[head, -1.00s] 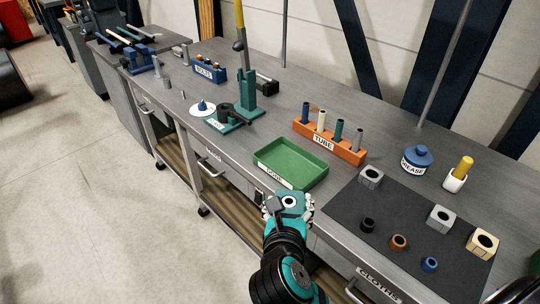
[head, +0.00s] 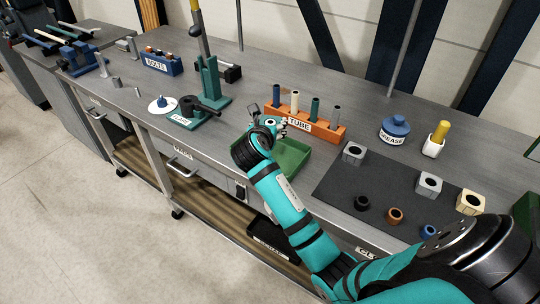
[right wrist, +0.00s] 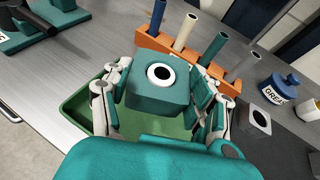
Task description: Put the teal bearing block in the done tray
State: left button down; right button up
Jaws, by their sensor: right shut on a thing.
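The teal bearing block (right wrist: 160,92) has a round bore with a white ring around a dark hole. My right gripper (right wrist: 158,105) is shut on it, with fingers on both sides, in the right wrist view. In the head view the block (head: 269,123) shows small between the fingers of the right gripper (head: 266,127). The green done tray (head: 291,158) lies on the bench, partly hidden by my right arm. The block is over the tray area; the right wrist view shows the tray (right wrist: 76,112) below and around it. I cannot tell the exact height. My left gripper is not in view.
An orange tube rack (head: 327,134) with several upright tubes stands just behind the tray. A teal press (head: 209,88) stands to the left. A dark mat (head: 340,187) with grey blocks and bushings lies right, near a blue grease pot (head: 395,129).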

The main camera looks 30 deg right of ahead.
notch_tip(320, 180, down, 10)
jog(key=shift+r, duration=0.25)
jog(key=shift+f, duration=0.1)
jog(key=o, duration=1.6)
jog(key=shift+f, duration=0.1)
jog(key=shift+c, duration=0.2)
jog(key=v, duration=1.2)
jog(key=shift+s+r, duration=0.1)
jog(key=shift+r, duration=0.15)
